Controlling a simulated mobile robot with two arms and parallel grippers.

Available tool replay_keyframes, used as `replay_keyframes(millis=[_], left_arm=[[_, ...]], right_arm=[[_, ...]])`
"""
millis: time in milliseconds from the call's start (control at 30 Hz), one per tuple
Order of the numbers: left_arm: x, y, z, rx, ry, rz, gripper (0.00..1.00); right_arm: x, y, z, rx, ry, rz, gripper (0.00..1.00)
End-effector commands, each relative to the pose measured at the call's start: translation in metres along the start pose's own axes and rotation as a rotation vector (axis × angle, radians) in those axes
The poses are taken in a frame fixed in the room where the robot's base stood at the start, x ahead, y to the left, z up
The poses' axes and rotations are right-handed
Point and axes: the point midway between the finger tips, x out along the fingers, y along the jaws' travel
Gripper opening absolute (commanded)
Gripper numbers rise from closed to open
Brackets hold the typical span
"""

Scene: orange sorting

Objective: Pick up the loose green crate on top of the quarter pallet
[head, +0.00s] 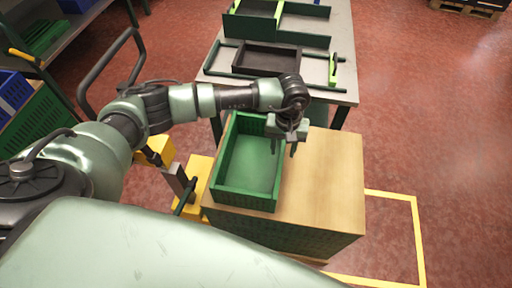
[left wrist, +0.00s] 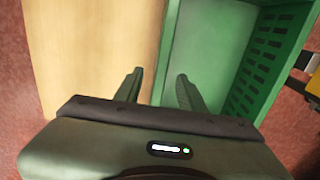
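The loose green crate (head: 245,198) is empty and stands upright on the left part of the light wooden top (head: 325,180) of the quarter pallet stack. My left gripper (head: 282,150) is above the crate's right wall, fingers pointing down. In the left wrist view, the gripper (left wrist: 160,74) is open, with one finger over the wood and the other over the inside of the crate (left wrist: 262,72). My right gripper is out of view.
Behind the pallet is a grey table (head: 342,97) with a dark tray (head: 265,57) and green crates (head: 277,22). A shelf with blue and green crates (head: 38,122) is at the left. Yellow floor lines (head: 418,235) and open red floor lie to the right.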

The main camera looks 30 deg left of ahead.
Motion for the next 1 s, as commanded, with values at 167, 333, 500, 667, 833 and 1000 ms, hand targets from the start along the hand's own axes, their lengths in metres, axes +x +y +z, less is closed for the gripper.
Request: replay_keyframes(millis=[167,333,500,667,833,1000], left_arm=[[0.015,0.0,0.001,0.0,-0.003,-0.001,0.4],[0.031,0.0,0.001,0.0,-0.002,0.001,0.4],[0.05,-0.001,0.002,-0.001,-0.004,-0.001,0.4],[0.075,-0.002,0.002,-0.001,-0.002,0.0,0.4],[0.079,-0.001,0.001,0.001,0.0,0.001,0.4],[0.078,-0.002,0.001,0.001,0.0,0.0,0.23]], right_arm=[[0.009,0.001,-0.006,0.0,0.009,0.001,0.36],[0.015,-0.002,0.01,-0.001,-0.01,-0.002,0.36],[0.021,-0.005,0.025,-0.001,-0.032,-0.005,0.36],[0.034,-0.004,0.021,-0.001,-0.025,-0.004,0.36],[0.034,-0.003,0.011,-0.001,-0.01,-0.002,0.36],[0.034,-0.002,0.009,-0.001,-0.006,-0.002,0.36]])
